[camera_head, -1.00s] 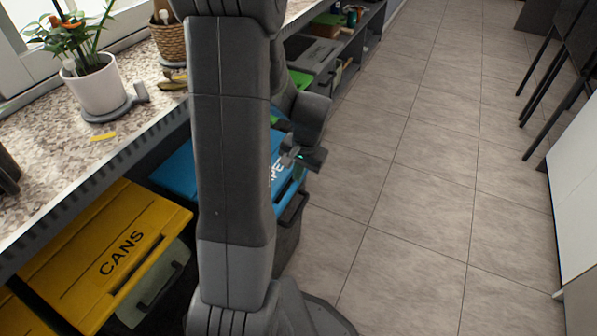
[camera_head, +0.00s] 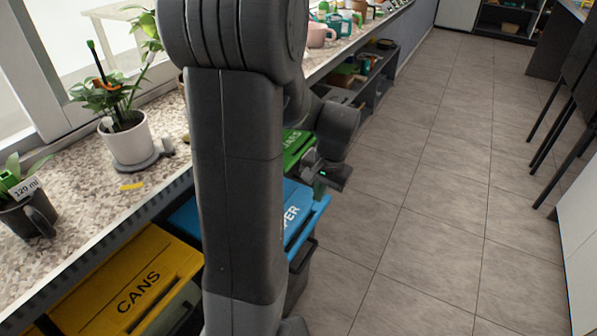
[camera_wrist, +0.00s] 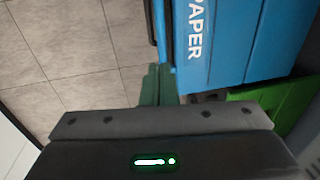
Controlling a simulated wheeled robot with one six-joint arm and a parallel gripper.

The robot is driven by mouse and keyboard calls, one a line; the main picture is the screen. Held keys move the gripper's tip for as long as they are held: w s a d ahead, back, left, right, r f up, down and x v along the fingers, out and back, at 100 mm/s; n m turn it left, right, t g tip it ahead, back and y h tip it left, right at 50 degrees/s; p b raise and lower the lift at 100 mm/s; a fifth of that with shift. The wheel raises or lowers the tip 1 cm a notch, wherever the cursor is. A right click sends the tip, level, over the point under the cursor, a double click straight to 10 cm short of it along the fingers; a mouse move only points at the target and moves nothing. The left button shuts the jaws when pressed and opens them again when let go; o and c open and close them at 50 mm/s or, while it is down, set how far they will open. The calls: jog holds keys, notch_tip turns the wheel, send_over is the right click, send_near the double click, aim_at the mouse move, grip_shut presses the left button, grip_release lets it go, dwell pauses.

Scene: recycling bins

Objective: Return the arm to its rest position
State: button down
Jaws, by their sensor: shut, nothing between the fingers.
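My arm stands upright across the middle of the head view and bends down on its far side. My gripper (camera_head: 319,192) hangs to the right of the arm column, beside the blue PAPER bin (camera_head: 302,205). Its fingers also show in the wrist view (camera_wrist: 158,85), greenish, shut and with nothing between them. In the wrist view the PAPER lid (camera_wrist: 235,35) lies to the right of the fingers. Whether the fingers touch the bin is hard to tell.
A yellow CANS bin (camera_head: 130,285) and a green bin (camera_head: 297,147) sit under the speckled counter (camera_head: 80,225). Tiled floor (camera_head: 430,190) is clear on the right. Black-legged furniture (camera_head: 572,120) stands far right.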

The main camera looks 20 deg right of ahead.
dwell(0.3)
jog(key=b, duration=0.5)
send_over(306, 230)
jog(key=s, duration=0.1)
jog(key=f, duration=1.1)
jog(key=shift+d+f, duration=0.4)
jog(key=shift+w+a+f+b, duration=0.1)
jog(key=shift+f+b, duration=0.3)
jog(key=shift+f, duration=0.1)
jog(key=shift+w+a+f+b, duration=0.1)
jog(key=shift+f+b, duration=0.3)
jog(key=shift+f, duration=0.1)
jog(key=shift+r, duration=0.25)
